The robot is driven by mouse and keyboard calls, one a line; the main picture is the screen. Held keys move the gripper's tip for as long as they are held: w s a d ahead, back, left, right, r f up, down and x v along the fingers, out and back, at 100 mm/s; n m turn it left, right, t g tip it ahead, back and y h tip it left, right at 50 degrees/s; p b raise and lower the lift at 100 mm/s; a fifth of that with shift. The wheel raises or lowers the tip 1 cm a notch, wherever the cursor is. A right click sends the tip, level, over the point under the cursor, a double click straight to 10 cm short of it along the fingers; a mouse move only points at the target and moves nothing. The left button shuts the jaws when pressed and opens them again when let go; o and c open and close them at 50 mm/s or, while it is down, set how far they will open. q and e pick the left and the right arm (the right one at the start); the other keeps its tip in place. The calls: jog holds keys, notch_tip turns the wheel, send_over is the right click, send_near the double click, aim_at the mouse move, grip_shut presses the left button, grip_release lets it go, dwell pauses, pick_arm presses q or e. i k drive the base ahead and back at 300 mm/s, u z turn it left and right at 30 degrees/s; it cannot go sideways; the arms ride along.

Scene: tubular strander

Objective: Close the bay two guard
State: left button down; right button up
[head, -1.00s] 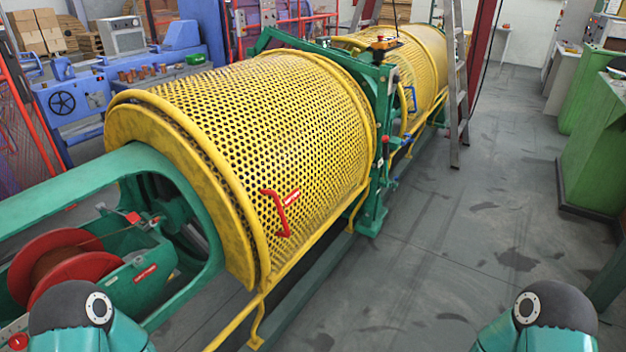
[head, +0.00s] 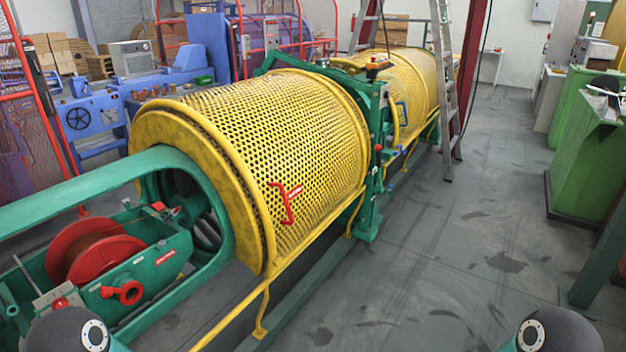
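A large yellow perforated guard (head: 290,130) with a red handle (head: 287,203) curves over the near drum of the strander. A second yellow mesh guard (head: 410,85) lies farther along the machine, with a blue handle (head: 402,113) at its near end. I cannot tell which guard belongs to bay two. In front of the near guard, the green frame (head: 75,195) is uncovered and a red reel (head: 95,250) shows in its cradle. Neither of my grippers is in view; only parts of my arms show at the bottom edge.
A stepladder (head: 447,90) stands right of the far guard. Green cabinets (head: 600,160) line the right side. A yellow rail (head: 262,305) runs low along the machine's near side. The grey floor (head: 450,250) between machine and cabinets is clear. Blue machinery (head: 85,120) stands behind at left.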

aim_at(275, 264)
jog(key=z, duration=0.2)
jog(key=i, duration=0.9)
jog(key=u, duration=0.1)
